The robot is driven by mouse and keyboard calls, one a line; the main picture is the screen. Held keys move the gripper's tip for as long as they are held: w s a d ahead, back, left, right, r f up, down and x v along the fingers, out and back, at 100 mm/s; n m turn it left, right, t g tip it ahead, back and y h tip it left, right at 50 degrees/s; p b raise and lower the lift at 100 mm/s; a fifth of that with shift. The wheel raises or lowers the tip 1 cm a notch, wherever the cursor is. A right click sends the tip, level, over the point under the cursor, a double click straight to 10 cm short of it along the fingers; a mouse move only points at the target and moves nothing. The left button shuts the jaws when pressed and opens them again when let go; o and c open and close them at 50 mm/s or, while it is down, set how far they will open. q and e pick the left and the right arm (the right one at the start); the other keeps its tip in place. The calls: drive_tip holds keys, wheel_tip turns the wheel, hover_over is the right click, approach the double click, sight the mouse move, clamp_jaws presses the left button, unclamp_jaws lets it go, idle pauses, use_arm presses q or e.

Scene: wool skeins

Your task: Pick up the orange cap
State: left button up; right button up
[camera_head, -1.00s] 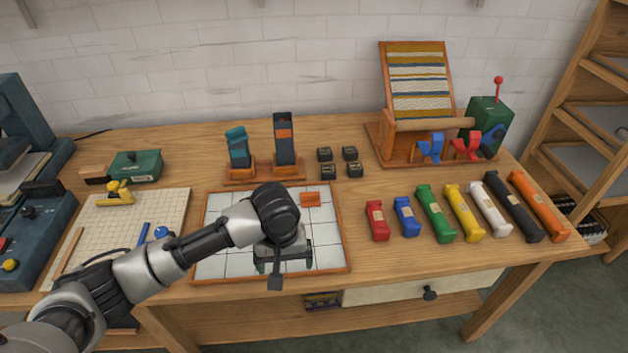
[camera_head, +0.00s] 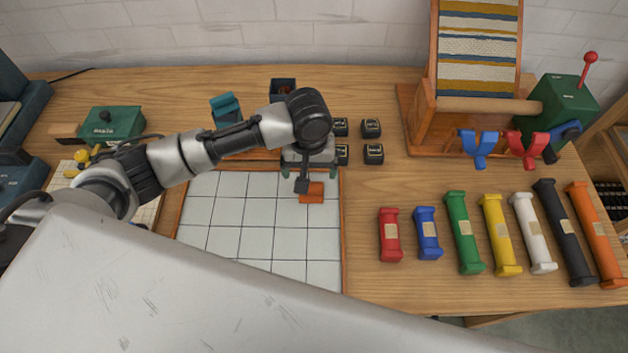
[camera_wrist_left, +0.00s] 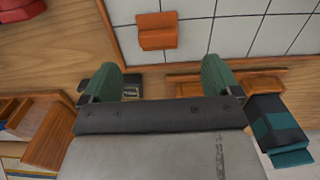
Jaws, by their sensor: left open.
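The orange cap (camera_head: 312,192) is a small orange block lying on the tiled white mat (camera_head: 225,225), near its back right corner. It also shows at the top of the left wrist view (camera_wrist_left: 157,30). My left gripper (camera_head: 308,170) is at the back edge of the mat, beside the cap on its far side in the picture. In the left wrist view its two green fingers (camera_wrist_left: 161,80) are spread apart with nothing held between them, and the cap lies beyond their tips. My right gripper is not in view.
Several small black blocks (camera_head: 372,154) stand just right of my left gripper. A teal skein holder (camera_head: 226,108) stands behind my arm. A loom (camera_head: 470,90) is at the back right. A row of coloured skeins, from red (camera_head: 390,235) to orange (camera_head: 597,235), lies on the right.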

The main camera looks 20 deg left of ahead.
sight(311, 189)
use_arm(q)
drive_tip(key=shift+s+f, duration=0.2)
drive_tip(key=shift+f, duration=1)
drive_tip(key=shift+w+f, duration=0.1)
drive_tip(key=shift+f, duration=0.5)
drive_tip(key=f, duration=0.3)
drive_tip(key=shift+d+f+p, duration=0.2)
drive_tip(key=shift+f+p, duration=0.15)
drive_tip(key=shift+f, duration=0.45)
drive_tip(key=c, duration=1)
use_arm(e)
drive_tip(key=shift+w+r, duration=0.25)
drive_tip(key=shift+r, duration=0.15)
use_arm(q)
drive_tip(key=shift+r, duration=0.1)
